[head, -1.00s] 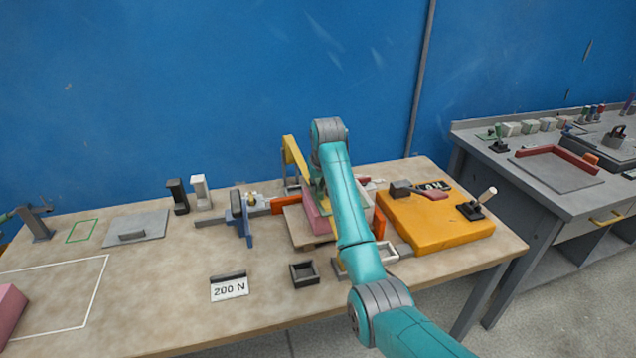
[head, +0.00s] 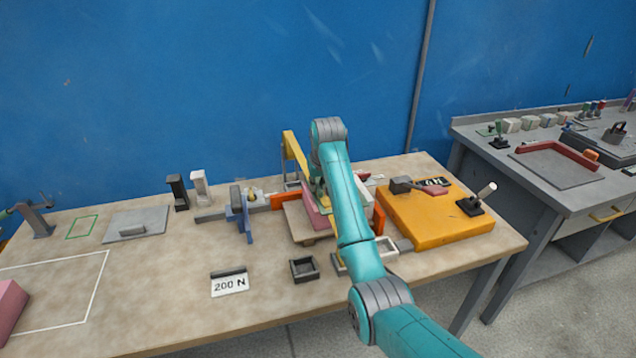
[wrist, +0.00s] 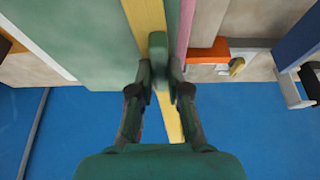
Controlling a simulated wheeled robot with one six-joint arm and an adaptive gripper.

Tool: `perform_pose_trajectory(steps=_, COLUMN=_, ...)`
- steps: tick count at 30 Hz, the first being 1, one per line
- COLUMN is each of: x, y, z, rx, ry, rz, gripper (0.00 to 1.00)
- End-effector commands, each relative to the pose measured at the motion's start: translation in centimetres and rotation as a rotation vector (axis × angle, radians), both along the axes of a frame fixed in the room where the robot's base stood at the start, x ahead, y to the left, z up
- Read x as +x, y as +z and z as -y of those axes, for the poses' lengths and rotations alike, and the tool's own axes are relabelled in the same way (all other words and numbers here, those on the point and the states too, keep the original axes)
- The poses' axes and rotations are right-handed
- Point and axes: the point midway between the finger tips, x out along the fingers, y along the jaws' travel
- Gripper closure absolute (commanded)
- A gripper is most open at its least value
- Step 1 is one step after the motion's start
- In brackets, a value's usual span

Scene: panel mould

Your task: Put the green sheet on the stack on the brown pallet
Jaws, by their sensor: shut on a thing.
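In the wrist view my gripper (wrist: 159,85) is shut on a small grey-green block or tab that looks like part of the green sheet. A broad green face (wrist: 90,40) fills the left of that view. A yellow strip (wrist: 146,18), a narrow green strip and a pink slab (wrist: 187,20) stand side by side at the fingers. In the head view the brown pallet (head: 300,230) sits mid-table under the pink slab (head: 313,214). My arm hides most of the stack and my gripper there. I cannot tell whether the sheet touches the stack.
An orange-yellow platform (head: 430,225) is to the right. A small dark tray (head: 303,269) is in front.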

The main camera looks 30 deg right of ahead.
Motion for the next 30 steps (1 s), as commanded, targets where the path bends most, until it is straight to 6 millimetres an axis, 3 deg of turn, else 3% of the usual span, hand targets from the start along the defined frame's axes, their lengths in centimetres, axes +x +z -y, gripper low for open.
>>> perform_pose_trajectory(steps=1, x=0.0, y=-0.1, z=0.0, rx=0.0, ry=0.0, rz=0.0, gripper=1.0)
perform_pose_trajectory(steps=2, x=0.0, y=0.0, z=0.0, rx=0.0, ry=0.0, rz=0.001, gripper=0.79)
perform_pose_trajectory(steps=5, x=0.0, y=0.0, z=0.0, rx=0.0, ry=0.0, rz=0.001, gripper=0.55)
perform_pose_trajectory(steps=17, x=-0.1, y=0.5, z=0.0, rx=-0.001, ry=0.0, rz=0.002, gripper=0.55)
perform_pose_trajectory(steps=30, x=-3.0, y=7.7, z=-1.0, rx=-0.001, ry=0.0, rz=0.004, gripper=0.55)
